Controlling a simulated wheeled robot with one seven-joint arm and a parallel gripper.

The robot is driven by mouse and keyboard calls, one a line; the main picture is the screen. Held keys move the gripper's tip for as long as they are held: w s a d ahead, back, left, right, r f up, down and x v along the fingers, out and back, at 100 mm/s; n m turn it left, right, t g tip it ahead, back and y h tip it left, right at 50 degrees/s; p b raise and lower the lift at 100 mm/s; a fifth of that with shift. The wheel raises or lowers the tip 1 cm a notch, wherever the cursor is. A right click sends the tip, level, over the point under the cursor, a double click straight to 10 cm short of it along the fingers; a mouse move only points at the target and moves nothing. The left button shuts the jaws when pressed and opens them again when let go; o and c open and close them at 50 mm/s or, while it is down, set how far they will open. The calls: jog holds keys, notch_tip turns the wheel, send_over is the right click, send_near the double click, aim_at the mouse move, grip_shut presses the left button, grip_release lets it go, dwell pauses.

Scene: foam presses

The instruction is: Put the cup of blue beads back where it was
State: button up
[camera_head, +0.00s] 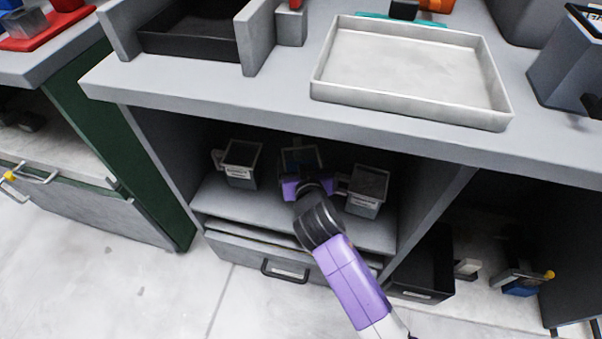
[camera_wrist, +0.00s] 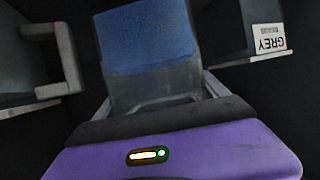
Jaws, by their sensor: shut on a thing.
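The cup of blue beads (camera_wrist: 147,40) is a square grey cup filled with blue, seen close in the wrist view in front of my gripper (camera_wrist: 155,108). In the head view, the cup (camera_head: 300,157) stands in the middle of the cubby under the counter, partly hidden by my gripper (camera_head: 303,182). My gripper is shut on the cup. It sits between two other cups. Whether the cup's base touches the shelf is hidden.
A labelled grey cup (camera_head: 240,163) stands to the left on the shelf (camera_head: 222,200). Another cup (camera_head: 367,190), labelled GREY in the wrist view (camera_wrist: 268,40), stands close on the right. The counter edge (camera_head: 290,115) overhangs them. A white tray (camera_head: 410,75) lies above. A drawer (camera_head: 245,257) is below.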

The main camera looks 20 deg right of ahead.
jog(key=shift+f+b, duration=0.55)
jog(key=shift+f, duration=1)
jog(key=shift+f, duration=0.15)
jog(key=o, duration=1.5)
jog(key=shift+c, duration=0.2)
jog(key=shift+s+a+r, duration=0.1)
jog(key=shift+s+r, duration=0.15)
jog(key=p+v, duration=0.3)
jog(key=v, duration=0.8)
jog(key=shift+s, duration=0.3)
jog(key=shift+a, duration=0.1)
